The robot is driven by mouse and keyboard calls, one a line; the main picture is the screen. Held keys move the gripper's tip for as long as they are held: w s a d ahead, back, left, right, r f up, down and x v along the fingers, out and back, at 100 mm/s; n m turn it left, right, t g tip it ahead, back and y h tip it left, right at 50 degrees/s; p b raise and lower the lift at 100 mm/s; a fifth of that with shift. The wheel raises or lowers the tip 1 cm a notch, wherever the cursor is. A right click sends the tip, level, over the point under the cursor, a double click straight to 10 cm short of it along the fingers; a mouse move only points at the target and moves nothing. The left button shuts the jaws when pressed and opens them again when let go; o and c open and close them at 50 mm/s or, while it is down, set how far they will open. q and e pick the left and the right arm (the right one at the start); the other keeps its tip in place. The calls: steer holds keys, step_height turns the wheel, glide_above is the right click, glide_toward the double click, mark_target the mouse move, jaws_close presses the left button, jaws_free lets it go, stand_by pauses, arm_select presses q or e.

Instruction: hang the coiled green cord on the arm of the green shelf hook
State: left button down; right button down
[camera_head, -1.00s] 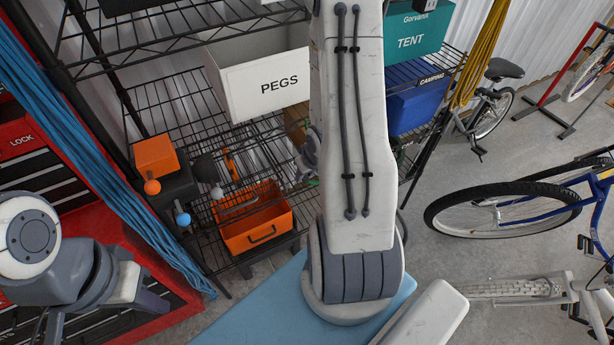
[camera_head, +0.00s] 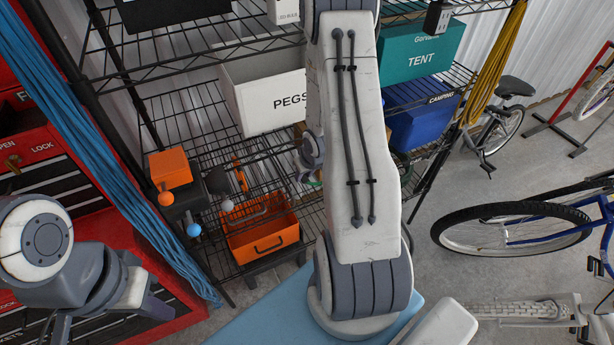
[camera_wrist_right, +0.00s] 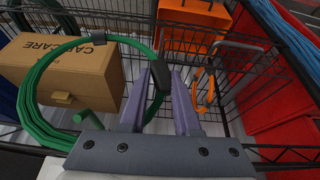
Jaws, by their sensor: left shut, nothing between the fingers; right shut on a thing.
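The coiled green cord (camera_wrist_right: 32,93) fills the left of the right wrist view as a loop with dark wraps. My right gripper (camera_wrist_right: 168,76) is shut on the loop's right side by a dark wrap. A short green rod (camera_wrist_right: 92,120), apparently the arm of the green shelf hook, shows inside the loop's outline. Whether it passes through the loop or lies behind it, I cannot tell.
A brown cardboard box (camera_wrist_right: 60,72) stands behind the loop. An orange crate (camera_head: 262,240) is on the wire shelf, with a PEGS box (camera_head: 262,95) above. Ball-ended orange, blue and white hooks stand left of the crate. A red tool chest (camera_head: 115,250) is at left.

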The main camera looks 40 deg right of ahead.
steer(key=w, duration=0.1)
steer(key=f, duration=0.1)
steer(key=w, duration=0.1)
steer(key=shift+w+d+f, duration=0.25)
steer(key=shift+w, duration=0.05)
steer(key=shift+s+f, duration=0.1)
steer(key=shift+f, duration=0.05)
stand_by(0.6)
steer(key=c, duration=0.6)
jaws_free()
steer(key=shift+o, duration=0.2)
